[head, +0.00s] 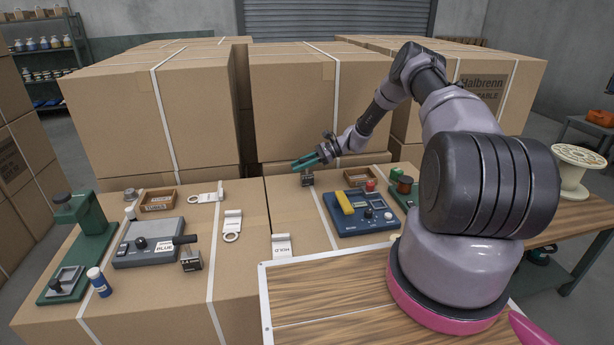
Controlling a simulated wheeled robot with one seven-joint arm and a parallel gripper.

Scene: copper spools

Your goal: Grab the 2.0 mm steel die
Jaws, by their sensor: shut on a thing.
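My gripper (308,162), with teal fingers, is at the back of the middle carton top. It is shut on a small dark die block (307,180) with a pale label, which hangs below the fingertips. The label is too small to read, and I cannot tell whether the block touches the carton. Another dark die block (191,262) with a white label stands on the left carton, beside the grey device; its label is not clearly legible.
A blue device (362,212) with a yellow bar stands right of the die. Small wooden trays (158,200) and (357,175), white tags (232,225), a green press (85,235), and a blue bottle (99,282) stand around. Tall cartons (305,110) rise close behind.

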